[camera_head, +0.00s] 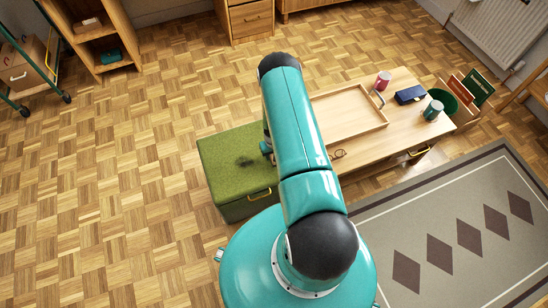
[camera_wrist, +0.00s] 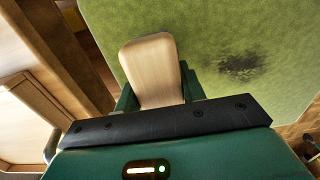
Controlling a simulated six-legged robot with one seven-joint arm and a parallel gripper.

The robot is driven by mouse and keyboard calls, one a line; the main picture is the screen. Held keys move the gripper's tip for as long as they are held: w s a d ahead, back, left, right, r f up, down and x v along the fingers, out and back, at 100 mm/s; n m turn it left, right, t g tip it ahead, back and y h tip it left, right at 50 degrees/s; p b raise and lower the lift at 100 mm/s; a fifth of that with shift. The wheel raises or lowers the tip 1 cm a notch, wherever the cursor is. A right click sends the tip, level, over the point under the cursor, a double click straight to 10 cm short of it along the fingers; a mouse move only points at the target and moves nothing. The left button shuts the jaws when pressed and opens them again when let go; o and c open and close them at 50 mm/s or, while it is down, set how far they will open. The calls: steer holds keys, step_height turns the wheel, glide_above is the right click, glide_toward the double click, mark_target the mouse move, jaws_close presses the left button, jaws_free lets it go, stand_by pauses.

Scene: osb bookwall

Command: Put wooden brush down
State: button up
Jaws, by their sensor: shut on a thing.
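The wooden brush (camera_wrist: 150,58) shows in the wrist view as a pale, rounded wooden piece. My gripper (camera_wrist: 160,95) is shut on it, with a green finger at each side. The brush is in front of the green top of a box-like seat (camera_wrist: 215,35). I cannot tell whether it touches that top. A dark smudge (camera_wrist: 240,67) marks the green top to the right of the brush. In the head view the green seat (camera_head: 222,160) stands left of my arm, with the smudge on its top. My arm hides the brush there.
A low wooden table (camera_head: 365,146) adjoins the seat, bearing a wooden tray (camera_head: 318,104), a red mug (camera_head: 382,81), a dark blue case (camera_head: 410,95), a teal cup (camera_head: 433,110) and glasses (camera_head: 339,153). A patterned rug (camera_head: 455,200) lies right. The parquet floor (camera_head: 110,190) at left is clear.

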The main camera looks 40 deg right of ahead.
steer(key=shift+d+f, duration=0.15)
steer(key=shift+f, duration=1.1)
steer(key=shift+f, duration=0.1)
steer(key=shift+s+f, duration=0.15)
steer(key=shift+f, duration=0.15)
